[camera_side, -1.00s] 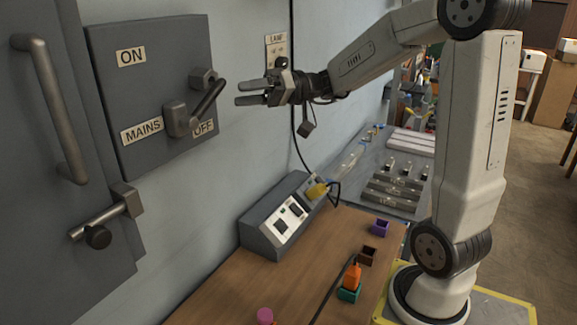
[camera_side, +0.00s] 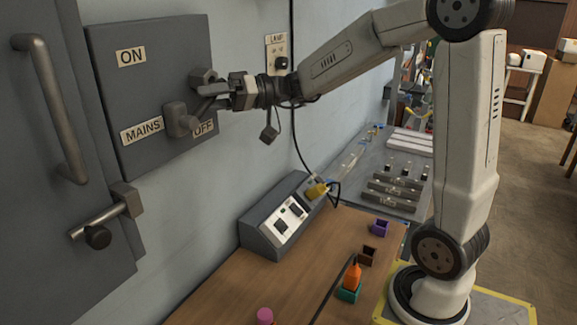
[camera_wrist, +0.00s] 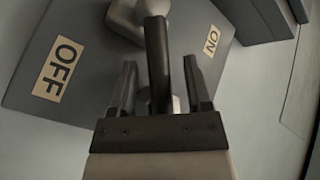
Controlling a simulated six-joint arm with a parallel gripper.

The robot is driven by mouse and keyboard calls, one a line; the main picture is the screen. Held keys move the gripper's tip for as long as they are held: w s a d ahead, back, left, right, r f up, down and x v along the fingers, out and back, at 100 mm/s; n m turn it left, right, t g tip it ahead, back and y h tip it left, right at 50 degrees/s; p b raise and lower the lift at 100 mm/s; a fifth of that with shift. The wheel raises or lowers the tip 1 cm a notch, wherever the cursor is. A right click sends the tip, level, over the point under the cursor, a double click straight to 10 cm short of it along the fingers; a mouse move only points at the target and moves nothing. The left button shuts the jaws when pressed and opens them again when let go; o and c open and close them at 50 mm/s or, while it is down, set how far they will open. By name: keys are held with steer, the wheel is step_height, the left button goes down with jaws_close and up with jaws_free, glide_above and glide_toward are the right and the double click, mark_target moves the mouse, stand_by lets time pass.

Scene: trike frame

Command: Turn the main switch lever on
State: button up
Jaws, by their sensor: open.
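The main switch is a grey wall panel (camera_side: 150,95) with ON, MAINS and OFF labels. Its dark lever (camera_side: 198,113) sticks out from a grey hub (camera_side: 176,119) and points up and right, above the OFF label (camera_side: 203,128). My gripper (camera_side: 212,96) is at the lever's outer end in the side view, partly hiding it. In the wrist view, my gripper (camera_wrist: 160,88) is open, with the lever (camera_wrist: 157,62) between its two fingers. Gaps show on both sides of the lever. The OFF label (camera_wrist: 59,69) and ON label (camera_wrist: 211,40) also show there.
A cabinet door with a handle (camera_side: 52,108) is at left. A sloped control box (camera_side: 284,215) and small coloured blocks stand on the wooden bench below.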

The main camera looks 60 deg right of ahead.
jaws_close()
stand_by(1.4)
